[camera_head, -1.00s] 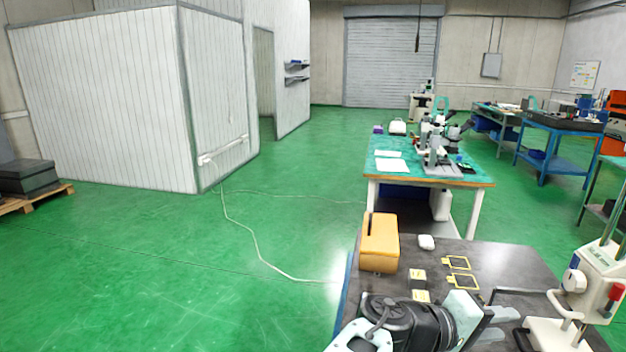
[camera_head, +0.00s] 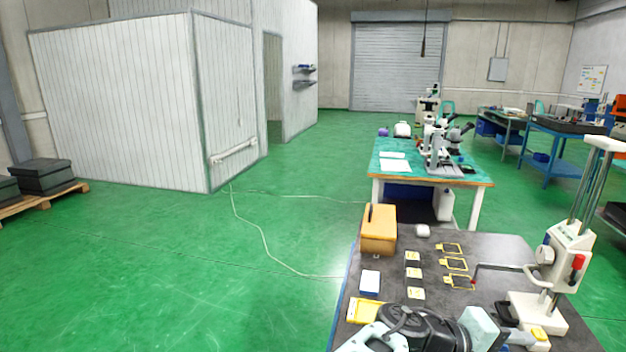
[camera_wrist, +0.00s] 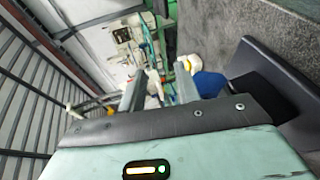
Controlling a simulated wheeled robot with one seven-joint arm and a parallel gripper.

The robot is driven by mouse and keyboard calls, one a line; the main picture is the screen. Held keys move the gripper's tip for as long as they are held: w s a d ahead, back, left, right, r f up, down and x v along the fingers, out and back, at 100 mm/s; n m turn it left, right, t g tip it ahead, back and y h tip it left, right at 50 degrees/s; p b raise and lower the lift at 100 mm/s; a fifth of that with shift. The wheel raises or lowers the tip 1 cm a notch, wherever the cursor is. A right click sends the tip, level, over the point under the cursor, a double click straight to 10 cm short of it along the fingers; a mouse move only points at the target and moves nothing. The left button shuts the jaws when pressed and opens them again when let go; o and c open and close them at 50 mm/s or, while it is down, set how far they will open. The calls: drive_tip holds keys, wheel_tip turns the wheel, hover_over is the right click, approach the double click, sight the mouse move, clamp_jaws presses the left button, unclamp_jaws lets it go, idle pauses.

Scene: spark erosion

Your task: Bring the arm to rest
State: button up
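My arm shows at the bottom edge of the head view as dark and pale teal links, low over the front of the dark-topped bench (camera_head: 440,300). My gripper (camera_wrist: 160,80) shows in the wrist view with its two grey fingers apart. Nothing is visibly held between them. Beyond the fingers are blurred white and blue items and the floor area, too unclear to name. In the head view the fingertips cannot be made out clearly.
The bench holds an orange-brown box (camera_head: 379,232), a white and blue box (camera_head: 370,282), a yellow tray (camera_head: 366,311), several yellow-marked cards and frames, and a white press (camera_head: 560,265) at right. A microscope table (camera_head: 430,172) stands behind. Green floor at left is open, crossed by a cable.

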drive_tip(key=s+a+f+n+g+y, duration=0.2)
drive_tip(key=s+a+f+g+y, duration=0.35)
drive_tip(key=s+f+y, duration=0.4)
drive_tip(key=s+a+r+n+t+y+b, duration=0.1)
drive_tip(key=s+a+r+n+t+y, duration=0.1)
drive_tip(key=a+r, duration=0.3)
drive_tip(key=s+a+r+n+t+y+b, duration=0.1)
drive_tip(key=a+r+y, duration=0.3)
drive_tip(key=r, duration=0.5)
drive_tip(key=shift+s+a+r+n+t, duration=0.25)
drive_tip(key=shift+s+a+n+t, duration=0.35)
drive_tip(key=shift+a+n, duration=0.45)
